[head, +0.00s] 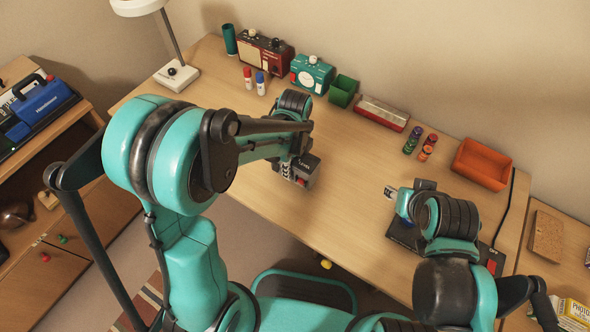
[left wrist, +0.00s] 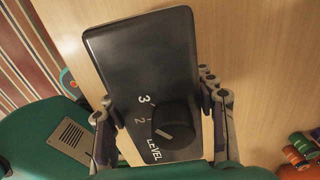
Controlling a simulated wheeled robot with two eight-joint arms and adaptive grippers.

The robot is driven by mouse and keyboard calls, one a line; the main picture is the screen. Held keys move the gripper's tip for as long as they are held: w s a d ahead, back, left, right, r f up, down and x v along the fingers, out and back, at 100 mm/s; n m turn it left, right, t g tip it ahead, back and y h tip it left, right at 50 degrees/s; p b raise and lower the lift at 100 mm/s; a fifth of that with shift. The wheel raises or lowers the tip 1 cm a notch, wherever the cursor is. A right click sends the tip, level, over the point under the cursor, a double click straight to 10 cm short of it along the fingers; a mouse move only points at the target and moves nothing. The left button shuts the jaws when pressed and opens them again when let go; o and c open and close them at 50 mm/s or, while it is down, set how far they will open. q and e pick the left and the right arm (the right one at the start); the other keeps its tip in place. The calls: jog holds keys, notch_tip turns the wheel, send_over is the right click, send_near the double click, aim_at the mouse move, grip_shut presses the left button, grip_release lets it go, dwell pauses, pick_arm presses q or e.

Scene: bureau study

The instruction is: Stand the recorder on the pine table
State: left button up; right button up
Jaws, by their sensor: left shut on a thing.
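My left gripper (head: 296,172) is shut on the recorder (head: 309,164), a dark box. In the left wrist view the recorder (left wrist: 140,60) shows a black face with a round knob and the word LEVEL. The fingers (left wrist: 163,115) lie along its two sides. It is over the front-middle part of the pale wood table (head: 345,215); I cannot tell whether it touches the top. My arm hides part of it in the head view. My right gripper (head: 400,200) is over the right part of the table, its fingertips unclear.
Along the table's back stand a red radio (head: 264,52), a teal device (head: 312,73), a green box (head: 343,90), a red-and-silver box (head: 382,113) and an orange tray (head: 482,164). A dark flat thing (head: 403,236) lies below my right gripper. The table's middle is clear.

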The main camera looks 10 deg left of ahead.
pick_arm(q)
jog(key=shift+f+b, duration=0.5)
jog(key=shift+f, duration=0.9)
jog(key=shift+f, duration=0.15)
jog(key=o, duration=1.5)
